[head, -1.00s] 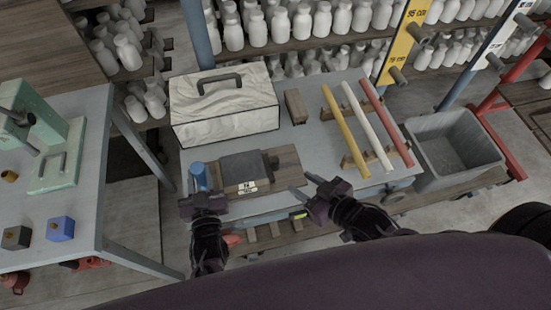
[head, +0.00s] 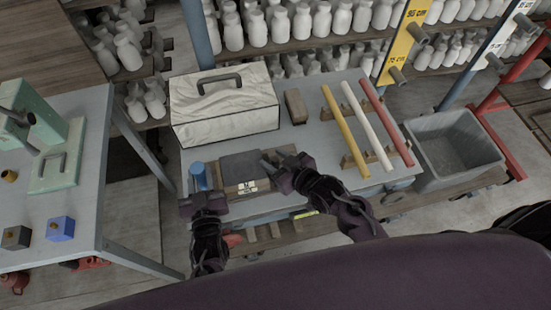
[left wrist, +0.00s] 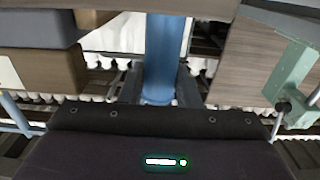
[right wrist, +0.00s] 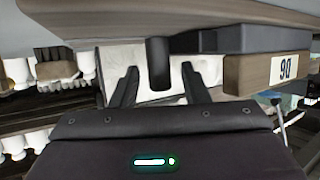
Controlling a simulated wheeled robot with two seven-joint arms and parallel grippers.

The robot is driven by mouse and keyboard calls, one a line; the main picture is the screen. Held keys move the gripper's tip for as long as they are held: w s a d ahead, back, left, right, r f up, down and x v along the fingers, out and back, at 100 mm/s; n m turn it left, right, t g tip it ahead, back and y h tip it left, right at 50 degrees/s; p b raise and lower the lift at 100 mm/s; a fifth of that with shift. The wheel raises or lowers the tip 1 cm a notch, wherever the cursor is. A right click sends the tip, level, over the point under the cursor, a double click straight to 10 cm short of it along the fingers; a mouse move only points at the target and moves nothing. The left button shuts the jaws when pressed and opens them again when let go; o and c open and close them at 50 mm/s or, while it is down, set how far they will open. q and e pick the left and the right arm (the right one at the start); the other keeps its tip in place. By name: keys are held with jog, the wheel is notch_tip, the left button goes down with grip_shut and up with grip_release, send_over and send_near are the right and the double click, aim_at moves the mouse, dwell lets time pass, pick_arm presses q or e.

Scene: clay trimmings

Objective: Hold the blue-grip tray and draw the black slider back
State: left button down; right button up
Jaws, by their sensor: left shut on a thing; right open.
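The tray is a wooden block (head: 272,179) with a dark grey top (head: 240,166) and a small white label, on the grey table. Its upright blue grip (head: 198,172) is at its left end. My left gripper (head: 199,190) is shut on the blue grip, which also fills the left wrist view (left wrist: 160,60). The black slider (right wrist: 157,65) shows in the right wrist view as a dark rounded post beside the wooden block. My right gripper (right wrist: 158,88) is open, its fingers to either side of the slider's line. In the head view, the right gripper (head: 270,161) mostly hides the slider.
A white marbled box (head: 225,108) with a dark handle stands behind the tray. A brown block (head: 296,106) and yellow, white and red bars (head: 367,126) lie to the right. A grey bin (head: 452,150) stands right of the table. Another table (head: 80,200) is at left.

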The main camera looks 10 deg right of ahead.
pick_arm(q)
jog(key=shift+s+f, duration=0.1)
jog(key=shift+f, duration=0.15)
pick_arm(e)
grip_shut()
jog(key=shift+d, duration=2.4)
grip_release()
jog(key=shift+a, duration=0.1)
